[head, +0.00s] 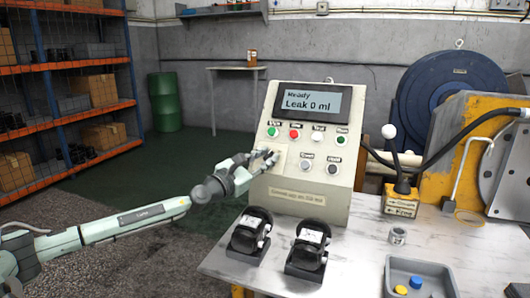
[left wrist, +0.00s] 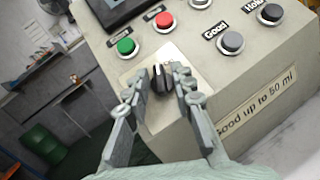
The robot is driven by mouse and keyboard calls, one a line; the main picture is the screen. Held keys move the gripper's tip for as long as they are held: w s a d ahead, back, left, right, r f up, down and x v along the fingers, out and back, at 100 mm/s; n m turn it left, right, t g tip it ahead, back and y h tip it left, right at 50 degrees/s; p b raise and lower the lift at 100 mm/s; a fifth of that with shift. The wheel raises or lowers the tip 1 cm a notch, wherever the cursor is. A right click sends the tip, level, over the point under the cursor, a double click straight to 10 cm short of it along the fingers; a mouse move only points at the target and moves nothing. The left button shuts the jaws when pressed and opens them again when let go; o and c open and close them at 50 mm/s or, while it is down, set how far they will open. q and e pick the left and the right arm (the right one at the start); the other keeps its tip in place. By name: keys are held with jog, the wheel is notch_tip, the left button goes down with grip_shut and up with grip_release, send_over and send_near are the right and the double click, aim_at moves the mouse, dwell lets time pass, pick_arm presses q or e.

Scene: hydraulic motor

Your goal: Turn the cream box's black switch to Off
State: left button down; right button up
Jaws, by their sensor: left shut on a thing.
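The cream box (head: 325,200) stands on the table, its display (head: 313,102) reading "Ready" and "Leak 0 ml". Its black switch (left wrist: 161,79) sits on a pale square plate below the green and red buttons. My left gripper (head: 270,158) reaches in from the left to the box's front; it also shows in the left wrist view (left wrist: 162,80), with a finger on each side of the switch, shut on it. The switch's position labels cannot be read. My right gripper is not in view.
The box also has a green button (left wrist: 126,46), a red button (left wrist: 165,19) and several other buttons. Two black round parts (head: 310,247) stand in front of the box. A lever unit (head: 400,198), a small metal cup (head: 397,236) and a grey tray (head: 440,268) are to the right.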

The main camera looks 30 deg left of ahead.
pick_arm(q)
jog(key=n+y, duration=0.1)
jog(key=n+y+p, duration=0.1)
jog(key=n, duration=0.1)
jog(key=n+y+p, duration=0.1)
jog(key=shift+d+f+n, duration=0.1)
jog(key=shift+d+n, duration=0.15)
jog(key=shift+n, duration=0.05)
jog(key=n+y, duration=0.3)
jog(key=n+g+y, duration=0.1)
jog(key=n+y, duration=0.2)
jog(key=shift+d+n, duration=0.2)
jog(key=shift+n, duration=0.2)
jog(key=shift+w+d+n+g+y, duration=0.1)
jog(key=shift+n+g+y, duration=0.85)
jog(key=shift+n, duration=0.6)
jog(key=shift+w+a+n+g+y, duration=0.1)
jog(key=shift+n+g+y, duration=0.8)
jog(key=shift+n, duration=0.7)
jog(key=shift+d+n+g+y, duration=0.1)
jog(key=shift+n+g+y, duration=0.8)
jog(key=shift+n, duration=0.65)
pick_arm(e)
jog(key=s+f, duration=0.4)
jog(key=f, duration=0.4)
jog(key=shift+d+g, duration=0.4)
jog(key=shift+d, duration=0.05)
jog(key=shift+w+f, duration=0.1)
